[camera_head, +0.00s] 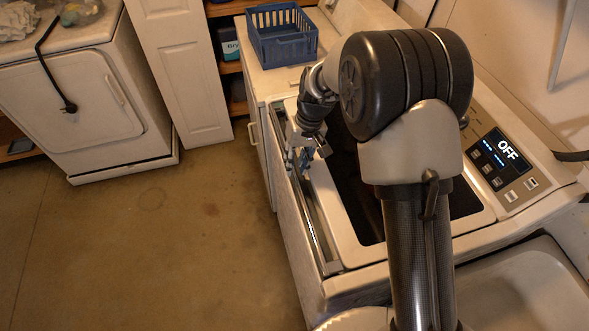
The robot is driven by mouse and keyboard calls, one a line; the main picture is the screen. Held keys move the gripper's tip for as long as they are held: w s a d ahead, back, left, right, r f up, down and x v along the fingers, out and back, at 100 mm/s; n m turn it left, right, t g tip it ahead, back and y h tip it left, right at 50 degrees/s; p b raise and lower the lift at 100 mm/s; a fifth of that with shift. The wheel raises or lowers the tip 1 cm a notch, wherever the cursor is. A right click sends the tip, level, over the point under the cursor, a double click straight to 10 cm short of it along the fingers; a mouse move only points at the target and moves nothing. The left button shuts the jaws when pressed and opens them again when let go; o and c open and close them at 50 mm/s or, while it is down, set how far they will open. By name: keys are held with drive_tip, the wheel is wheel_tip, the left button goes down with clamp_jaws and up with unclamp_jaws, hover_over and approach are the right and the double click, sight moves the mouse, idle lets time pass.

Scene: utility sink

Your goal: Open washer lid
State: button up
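The washer (342,283) is a white top-loading machine beneath my arm. Its lid (345,243) has a pale frame around a dark panel and looks flat and closed. My arm covers much of the lid. A metallic strip (316,232) runs along the washer's front edge, beside the lid. My gripper (301,164) points down at the lid's front edge, close to this strip. The fingers are small and partly hidden, so I cannot tell whether they are open or touch the lid. The control panel (506,158) reads OFF.
A blue basket (283,46) stands on the white cabinet top behind the washer. A white sink basin (522,292) is at the lower right. A white dryer-like machine (80,105) with a black cord stands at the left. The brown floor (170,245) between is clear.

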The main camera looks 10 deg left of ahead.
drive_tip(key=shift+s+a+f, duration=0.1)
drive_tip(key=shift+a+f, duration=0.1)
drive_tip(key=shift+f, duration=0.9)
drive_tip(key=shift+c, duration=0.5)
clamp_jaws()
